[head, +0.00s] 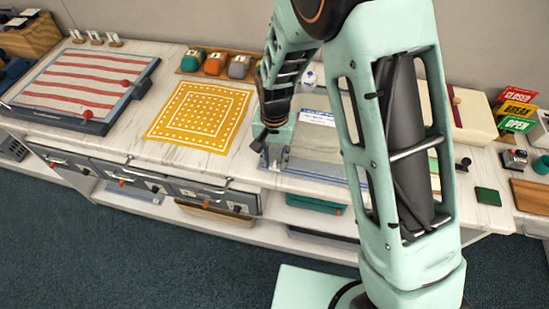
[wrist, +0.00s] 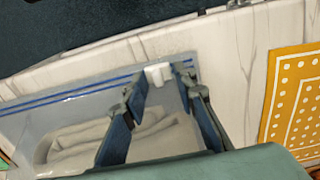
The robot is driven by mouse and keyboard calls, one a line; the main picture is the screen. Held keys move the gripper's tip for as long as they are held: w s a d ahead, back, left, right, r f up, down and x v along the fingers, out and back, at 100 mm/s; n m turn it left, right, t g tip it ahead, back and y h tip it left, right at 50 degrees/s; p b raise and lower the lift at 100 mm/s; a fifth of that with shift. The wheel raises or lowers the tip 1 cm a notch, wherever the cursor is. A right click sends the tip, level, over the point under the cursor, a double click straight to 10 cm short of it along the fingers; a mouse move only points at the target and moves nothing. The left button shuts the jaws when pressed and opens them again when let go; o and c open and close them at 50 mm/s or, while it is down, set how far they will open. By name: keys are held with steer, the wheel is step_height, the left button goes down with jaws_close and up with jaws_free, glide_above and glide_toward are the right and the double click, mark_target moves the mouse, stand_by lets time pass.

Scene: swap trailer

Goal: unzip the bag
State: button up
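The bag (head: 305,162) is a clear, flat bag lying on the marble counter, partly hidden behind my arm in the head view. In the wrist view, the bag (wrist: 75,103) has a blue-lined zip strip along its edge and a folded pale cloth inside. A small white zip slider (wrist: 159,75) sits near the end of the strip closest to the yellow mat. My gripper (wrist: 161,76) is open, with one fingertip on each side of the slider and small gaps showing. In the head view, my gripper (head: 268,136) is low at the bag's left end.
A yellow dotted mat (head: 201,116) lies left of the bag. Three colored bean-bag-like items (head: 215,64) sit on a tray behind. A striped board (head: 75,85) is at far left. A cream box (head: 470,115) and colored signs (head: 517,108) stand right. Bare counter lies between mat and bag.

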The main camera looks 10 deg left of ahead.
mark_target(274, 162)
step_height(274, 162, up, 12)
stand_by(0.6)
stand_by(0.4)
